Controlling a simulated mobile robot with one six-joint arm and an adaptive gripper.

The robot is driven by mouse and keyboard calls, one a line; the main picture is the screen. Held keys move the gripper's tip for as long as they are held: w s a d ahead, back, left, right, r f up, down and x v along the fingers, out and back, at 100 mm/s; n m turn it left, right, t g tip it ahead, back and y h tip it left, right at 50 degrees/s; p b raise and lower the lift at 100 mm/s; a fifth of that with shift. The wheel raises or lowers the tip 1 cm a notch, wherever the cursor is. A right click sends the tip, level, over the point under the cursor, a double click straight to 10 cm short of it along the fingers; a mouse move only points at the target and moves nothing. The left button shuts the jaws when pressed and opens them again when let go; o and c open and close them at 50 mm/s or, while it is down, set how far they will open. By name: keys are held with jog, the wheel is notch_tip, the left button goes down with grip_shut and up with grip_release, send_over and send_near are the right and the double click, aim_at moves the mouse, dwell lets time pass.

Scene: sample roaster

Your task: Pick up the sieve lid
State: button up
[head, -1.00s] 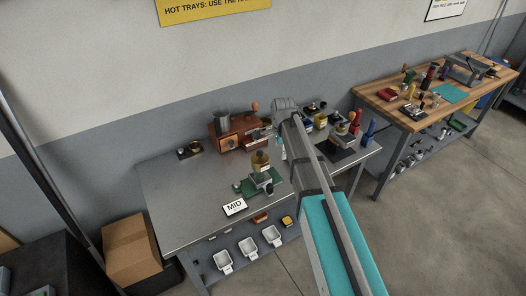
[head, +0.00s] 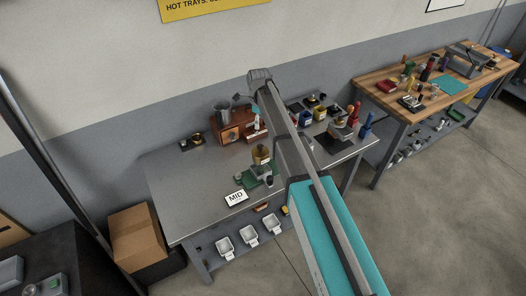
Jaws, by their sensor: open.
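I cannot make out the sieve lid for certain in the head view. A grey metal cylinder (head: 222,111) stands at the back of the steel bench, by a red-brown wooden box (head: 228,133); whether the lid is on or near it is too small to tell. My arm reaches over the bench from the lower right. My gripper (head: 241,97) is small and dark at its far end, above the wooden box and just right of the cylinder. It is open, and I see nothing in it. My arm hides part of the bench's middle.
The steel bench (head: 185,200) is clear at its left. A green-based device with an amber jar (head: 262,155) and a MID card (head: 236,198) stand at its front. Colored containers (head: 320,114) stand right of my arm. A wooden bench (head: 375,93) is further right.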

aim_at(260, 145)
jog(key=shift+f, duration=0.15)
notch_tip(260, 145, down, 8)
jog(key=b, duration=0.8)
jog(key=shift+f, duration=0.15)
jog(key=shift+b, duration=0.3)
jog(key=f+b, duration=0.3)
jog(key=shift+s+d+f, duration=0.15)
jog(key=shift+s+f, duration=0.05)
jog(key=shift+s, duration=0.1)
jog(key=shift+f+b, duration=0.95)
jog(key=shift+b, duration=0.1)
grip_shut()
